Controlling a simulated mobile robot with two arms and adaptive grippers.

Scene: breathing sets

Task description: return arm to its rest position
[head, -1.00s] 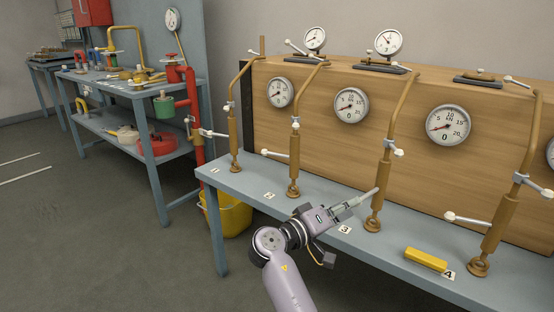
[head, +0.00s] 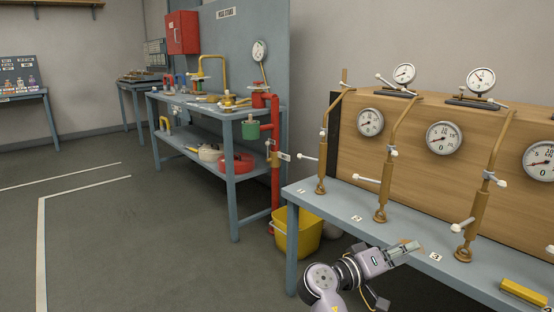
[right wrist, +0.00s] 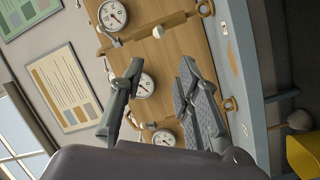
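My right arm comes up from the bottom of the head view, and its gripper (head: 412,247) is over the front part of the grey-blue bench (head: 400,232), beside the label 3. In the right wrist view the two grey fingers of this gripper (right wrist: 160,68) stand apart with nothing between them. Brass pipes with white levers show beyond it, the third pipe (head: 480,205) being nearest; the gripper looks clear of it. My left gripper is not in view.
The wooden panel (head: 400,166) with round gauges stands behind the pipes. A yellow block (head: 524,292) lies on the bench at the right. A yellow bucket (head: 298,236) stands on the floor by the bench's left end. The floor at left is open.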

